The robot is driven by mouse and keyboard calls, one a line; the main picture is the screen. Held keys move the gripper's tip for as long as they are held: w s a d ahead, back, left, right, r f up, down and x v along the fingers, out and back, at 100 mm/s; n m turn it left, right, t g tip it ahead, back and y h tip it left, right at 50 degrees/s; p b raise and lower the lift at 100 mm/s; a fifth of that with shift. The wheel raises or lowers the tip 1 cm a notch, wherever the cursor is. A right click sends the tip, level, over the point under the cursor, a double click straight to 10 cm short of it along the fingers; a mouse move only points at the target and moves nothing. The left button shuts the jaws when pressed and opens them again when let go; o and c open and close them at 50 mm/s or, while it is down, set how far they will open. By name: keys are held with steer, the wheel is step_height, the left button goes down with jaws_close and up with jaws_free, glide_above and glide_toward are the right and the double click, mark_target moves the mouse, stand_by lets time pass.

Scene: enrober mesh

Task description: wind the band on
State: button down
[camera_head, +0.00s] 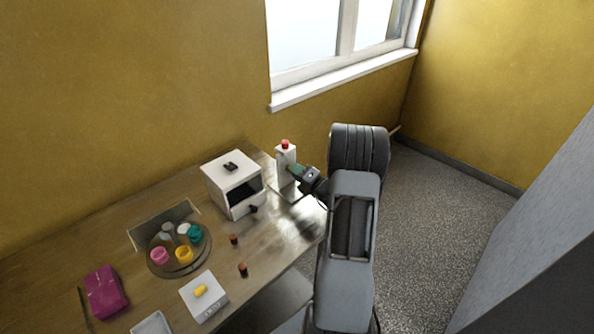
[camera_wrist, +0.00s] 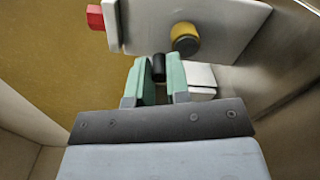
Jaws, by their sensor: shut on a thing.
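A white upright stand (camera_head: 285,166) with a red knob (camera_head: 285,144) on top is at the table's far right edge. In the wrist view the white panel (camera_wrist: 225,28) fills the top, with the red knob (camera_wrist: 95,17) at its left and a yellow round knob with a dark face (camera_wrist: 184,39) on it. My gripper (camera_wrist: 160,72) has its green fingers shut on a small black handle (camera_wrist: 159,67), just below the yellow knob. In the head view my gripper (camera_head: 297,170) is against the stand. I cannot make out a band in either view.
A white box (camera_head: 229,176) with a dark opening stands left of the stand. A round tray (camera_head: 153,267) holds several coloured pots. Two small brown cylinders, a white device (camera_head: 207,307) with a yellow piece and a magenta packet (camera_head: 104,291) lie on the wooden table (camera_head: 70,245).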

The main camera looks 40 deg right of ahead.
steer(key=shift+d+m, duration=0.1)
steer(key=shift+m, duration=0.2)
steer(key=c, duration=1.1)
jaws_free()
steer(key=s+d+b, duration=0.2)
steer(key=s, duration=1.1)
steer(key=shift+s, duration=0.35)
steer(key=shift+a, duration=0.1)
